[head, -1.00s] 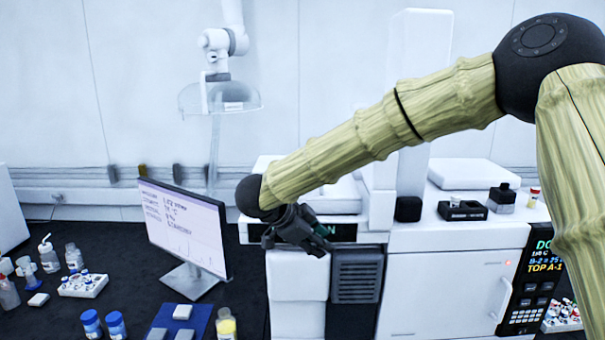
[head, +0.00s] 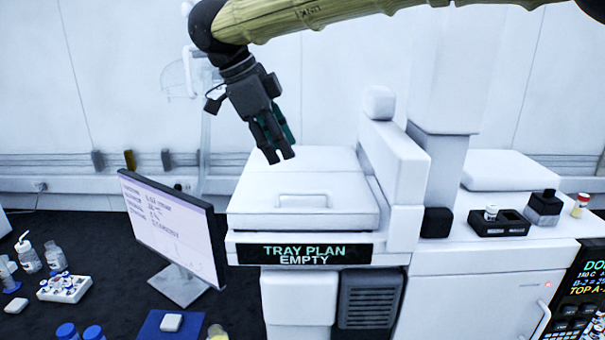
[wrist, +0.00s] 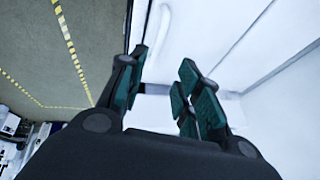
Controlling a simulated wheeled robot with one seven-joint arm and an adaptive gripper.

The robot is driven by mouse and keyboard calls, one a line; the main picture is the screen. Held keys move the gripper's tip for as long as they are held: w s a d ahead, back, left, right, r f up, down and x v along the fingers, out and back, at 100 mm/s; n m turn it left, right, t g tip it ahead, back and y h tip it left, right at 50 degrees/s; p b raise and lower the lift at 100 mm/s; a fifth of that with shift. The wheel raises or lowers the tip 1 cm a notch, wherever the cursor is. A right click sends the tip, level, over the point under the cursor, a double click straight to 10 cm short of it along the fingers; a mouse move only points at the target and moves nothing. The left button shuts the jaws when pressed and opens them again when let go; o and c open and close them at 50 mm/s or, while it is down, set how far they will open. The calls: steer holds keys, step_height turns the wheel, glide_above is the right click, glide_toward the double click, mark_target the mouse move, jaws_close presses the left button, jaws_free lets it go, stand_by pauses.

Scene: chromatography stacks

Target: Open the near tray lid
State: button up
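The white tray lid (head: 250,212) lies flat and looks closed on top of the white unit, with a raised handle (head: 303,200) near its front edge. A panel below it reads "TRAY PLAN EMPTY" (head: 304,253). My gripper (head: 281,157) hangs in the air above and behind the handle in the head view, fingers pointing down, and does not appear to touch the lid. In the wrist view my gripper (wrist: 164,65) shows its two green-padded fingers apart with nothing between them.
A white upright block (head: 395,165) and a tall column (head: 452,75) stand right of the lid. A monitor (head: 175,230) stands left. A black holder (head: 497,223) and a dark bottle (head: 544,207) sit on the right-hand top. The space above the lid is clear apart from my arm.

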mark_target(301, 192)
steer(key=p+x, duration=0.1)
steer(key=x, duration=0.1)
steer(key=p+x, duration=0.1)
steer(key=x, duration=0.2)
steer(key=p+x, duration=0.1)
steer(key=x, duration=0.1)
steer(key=shift+s+d+f, duration=0.15)
steer(key=shift+d+f, duration=0.15)
steer(key=shift+d, duration=0.15)
steer(key=shift+d+f+p, duration=0.2)
steer(key=shift+f+p, duration=0.1)
steer(key=shift+f, duration=0.4)
steer(key=shift+w+d+f, duration=0.2)
steer(key=shift+f, duration=0.3)
steer(key=shift+s, duration=0.1)
steer(key=shift+c, duration=1.2)
jaws_close()
